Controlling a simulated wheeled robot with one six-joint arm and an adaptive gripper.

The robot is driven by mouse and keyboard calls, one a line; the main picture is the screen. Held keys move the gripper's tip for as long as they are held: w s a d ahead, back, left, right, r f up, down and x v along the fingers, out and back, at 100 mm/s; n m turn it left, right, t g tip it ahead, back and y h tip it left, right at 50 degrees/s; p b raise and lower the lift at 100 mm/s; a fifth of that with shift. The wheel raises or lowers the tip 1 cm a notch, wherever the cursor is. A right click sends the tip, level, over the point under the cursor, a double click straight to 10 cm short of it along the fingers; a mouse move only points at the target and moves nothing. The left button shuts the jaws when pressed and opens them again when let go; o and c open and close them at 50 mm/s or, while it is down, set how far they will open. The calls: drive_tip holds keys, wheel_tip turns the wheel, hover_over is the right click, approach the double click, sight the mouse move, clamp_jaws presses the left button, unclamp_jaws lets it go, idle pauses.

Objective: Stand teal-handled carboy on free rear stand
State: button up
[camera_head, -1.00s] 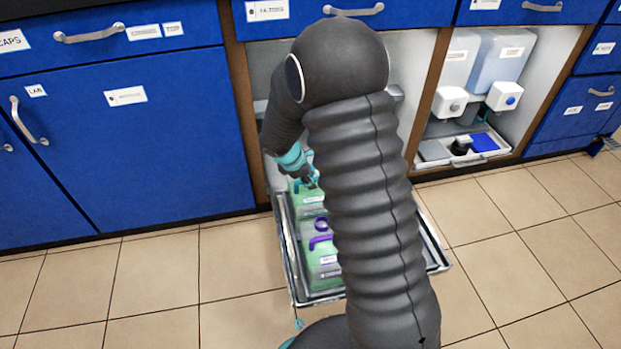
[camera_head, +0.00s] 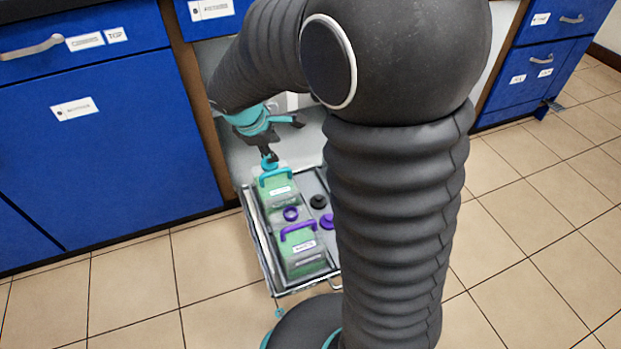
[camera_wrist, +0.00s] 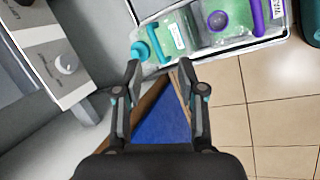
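The teal-handled carboy (camera_head: 272,190) is a pale green, labelled container at the rear left of a floor-level tray (camera_head: 258,245). In the wrist view its body (camera_wrist: 163,33) and teal cap (camera_wrist: 140,50) show just beyond the fingertips. My gripper (camera_wrist: 159,68) is open, with nothing between its fingers. In the head view my gripper (camera_head: 267,150) hangs above the rear end of this carboy; I cannot tell whether it touches. I cannot identify a free rear stand; my arm hides much of the tray's right side.
A purple-handled carboy (camera_head: 303,257) stands in front of the teal-handled one. A black round piece (camera_head: 318,201) and a purple one (camera_head: 327,221) lie to the right. Cabinet walls frame the tray's rear. A white unit with a knob (camera_wrist: 66,64) shows at left in the wrist view.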

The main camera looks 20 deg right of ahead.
drive_tip(key=s+r+m+t+y, duration=0.1)
drive_tip(key=s+r+m, duration=0.2)
drive_tip(key=s, duration=0.5)
drive_tip(key=s+d+r+m+y, duration=0.1)
drive_tip(key=s+r+m, duration=0.3)
drive_tip(key=s, duration=0.3)
drive_tip(key=s+r+m+t+y, duration=0.1)
drive_tip(key=s+r+m, duration=0.3)
drive_tip(key=s+m, duration=0.2)
drive_tip(key=s, duration=0.2)
drive_tip(key=shift+s+d+t+y, duration=0.3)
drive_tip(key=shift+d+y, duration=0.1)
